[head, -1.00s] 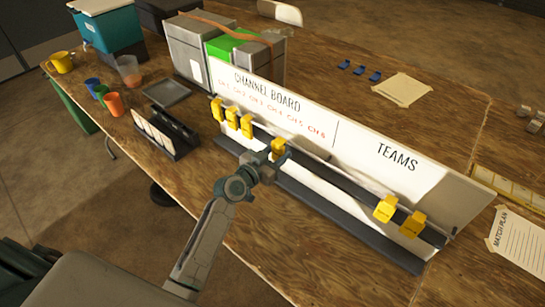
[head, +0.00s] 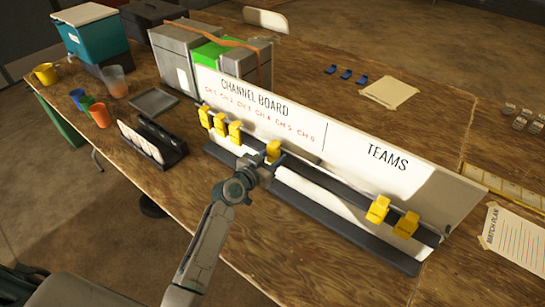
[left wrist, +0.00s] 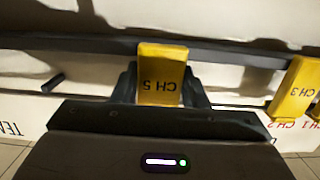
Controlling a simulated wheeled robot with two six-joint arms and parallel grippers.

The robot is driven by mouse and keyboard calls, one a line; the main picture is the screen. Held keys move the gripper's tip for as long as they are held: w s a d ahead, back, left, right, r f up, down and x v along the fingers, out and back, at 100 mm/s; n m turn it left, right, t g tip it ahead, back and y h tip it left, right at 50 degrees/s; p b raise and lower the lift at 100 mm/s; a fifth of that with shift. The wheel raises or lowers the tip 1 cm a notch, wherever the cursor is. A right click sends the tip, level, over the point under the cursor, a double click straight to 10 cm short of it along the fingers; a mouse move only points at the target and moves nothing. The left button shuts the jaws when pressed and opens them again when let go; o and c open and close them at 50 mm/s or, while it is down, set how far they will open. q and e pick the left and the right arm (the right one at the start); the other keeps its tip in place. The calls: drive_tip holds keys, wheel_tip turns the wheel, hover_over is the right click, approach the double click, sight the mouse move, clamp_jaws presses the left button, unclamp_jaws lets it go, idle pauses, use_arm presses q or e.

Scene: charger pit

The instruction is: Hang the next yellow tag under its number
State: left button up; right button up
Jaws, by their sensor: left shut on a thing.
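My left gripper (left wrist: 160,90) is shut on a yellow tag (left wrist: 162,75) marked CH 5, which reads upside down in the left wrist view. In the head view this tag (head: 273,151) is at the dark rail (head: 320,175) of the channel board (head: 300,105), below the red CH 5 label. I cannot tell whether it rests on the rail. Several tags hang at the left end of the rail, and a CH 3 tag (left wrist: 296,90) shows in the left wrist view. Two tags (head: 378,209) (head: 405,225) hang under TEAMS. My right gripper is out of view.
A dark holder with white cards (head: 152,143) stands left of the board. Cups (head: 99,115), a tray (head: 153,102) and grey cases (head: 185,65) are behind it. A match plan sheet (head: 515,240) lies at the right. The rail between CH 5 and TEAMS is clear.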

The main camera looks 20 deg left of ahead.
use_arm(q)
drive_tip(key=o, duration=1)
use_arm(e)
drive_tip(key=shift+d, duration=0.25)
use_arm(q)
drive_tip(key=b+v, duration=0.2)
drive_tip(key=v, duration=0.9)
drive_tip(key=shift+f, duration=0.1)
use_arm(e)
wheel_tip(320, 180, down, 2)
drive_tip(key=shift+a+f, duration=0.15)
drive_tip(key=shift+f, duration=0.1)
